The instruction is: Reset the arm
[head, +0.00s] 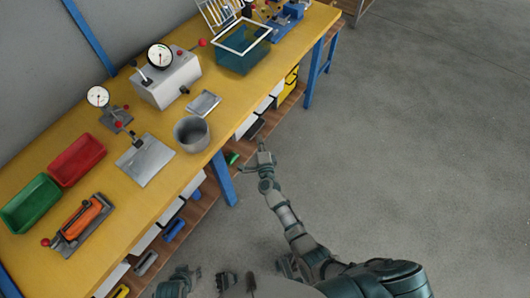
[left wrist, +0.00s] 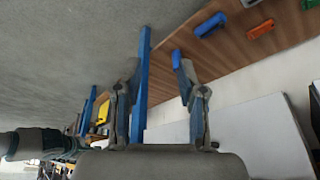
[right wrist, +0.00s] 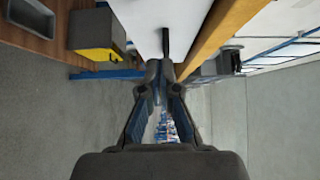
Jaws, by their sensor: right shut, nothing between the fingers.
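My right arm (head: 288,215) reaches up from the bottom of the head view beside the workbench's front edge. My right gripper (head: 261,145) is at its end, close to the bench edge and over the lower shelf. In the right wrist view its fingertips (right wrist: 160,68) meet with nothing between them. My left gripper (left wrist: 155,62) shows in the left wrist view with its two fingers apart and nothing held. A blue bench leg and the wooden lower shelf show behind its fingers.
The yellow workbench (head: 120,180) holds a grey metal cup (head: 192,134), a red tray (head: 77,160), a green tray (head: 31,204), dial gauges and a teal bin (head: 243,58). Blue legs (head: 222,178) and a lower shelf with small bins stand below. The grey floor (head: 420,150) at right is clear.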

